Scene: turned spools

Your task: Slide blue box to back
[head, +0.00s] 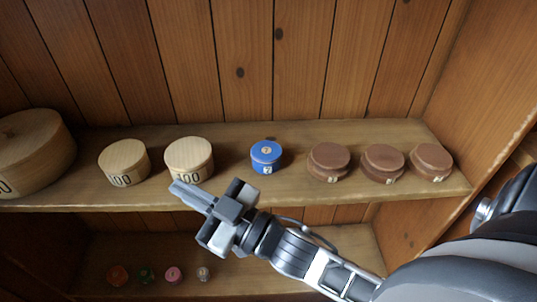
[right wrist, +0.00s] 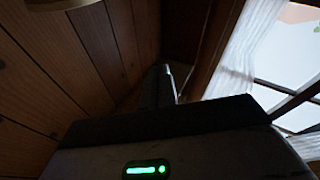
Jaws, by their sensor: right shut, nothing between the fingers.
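The blue box (head: 266,157) is a small round lidded tin with pale marks. In the head view it stands upright on the upper wooden shelf (head: 235,136), right of the two pale round boxes, with some bare shelf behind it. My right gripper (head: 183,191) is shut and empty. It appears in front of the shelf, to the left of and lower in the picture than the blue box, apart from it. In the right wrist view its finger (right wrist: 165,85) points toward wooden panels; the blue box does not show there. My left gripper is not in view.
Two pale round boxes (head: 124,163) (head: 189,158) and a large wooden box (head: 33,152) stand to the left. Brown lidded boxes (head: 329,161) (head: 383,164) (head: 431,161) stand to the right. The lower shelf (head: 245,270) holds several small spools. A plank wall (head: 255,60) closes the back.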

